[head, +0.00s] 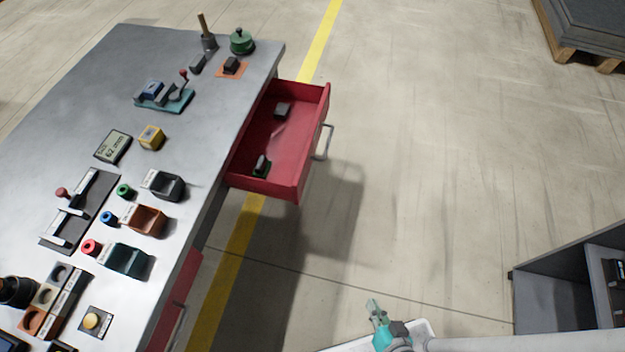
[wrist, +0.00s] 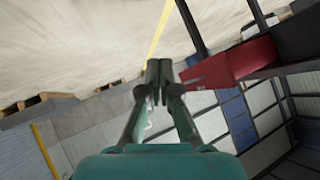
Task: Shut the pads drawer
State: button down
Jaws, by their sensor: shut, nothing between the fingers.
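The red drawer (head: 308,140) stands pulled out from the right side of the grey workbench (head: 215,110). A metal bar handle (head: 324,143) is on its front face. Inside it lie a dark block (head: 283,110) and a dark green item (head: 261,166). My gripper (head: 373,306) is low in the head view, right of and nearer than the drawer, apart from it. In the wrist view my gripper (wrist: 158,68) has its fingers together with nothing between them. A red drawer (wrist: 235,64) shows to the right there, turned on its side.
Another red drawer front (head: 178,295) sits nearer along the bench, apparently closed. The bench top holds trays, blocks and fixtures. A dark shelf unit (head: 560,300) stands at the lower right and a pallet (head: 590,50) at the far right. Floor right of the drawer is clear.

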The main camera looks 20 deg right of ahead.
jog(key=w+a+f+m+g+y, duration=0.2)
jog(key=w+f+y, duration=0.1)
jog(key=w+f, duration=0.6)
jog(key=n+y, duration=0.1)
jog(key=y, duration=1.1)
send_near(303, 181)
jog(key=x, duration=0.7)
jog(key=shift+r, duration=0.1)
jog(key=shift+a, duration=0.15)
jog(key=x, duration=1.4)
jog(key=r+x, duration=0.1)
jog(key=x, duration=0.6)
jog(key=shift+w+a, duration=0.2)
jog(key=shift+w, duration=0.05)
jog(key=shift+a, duration=0.15)
jog(key=shift+w+r, duration=0.1)
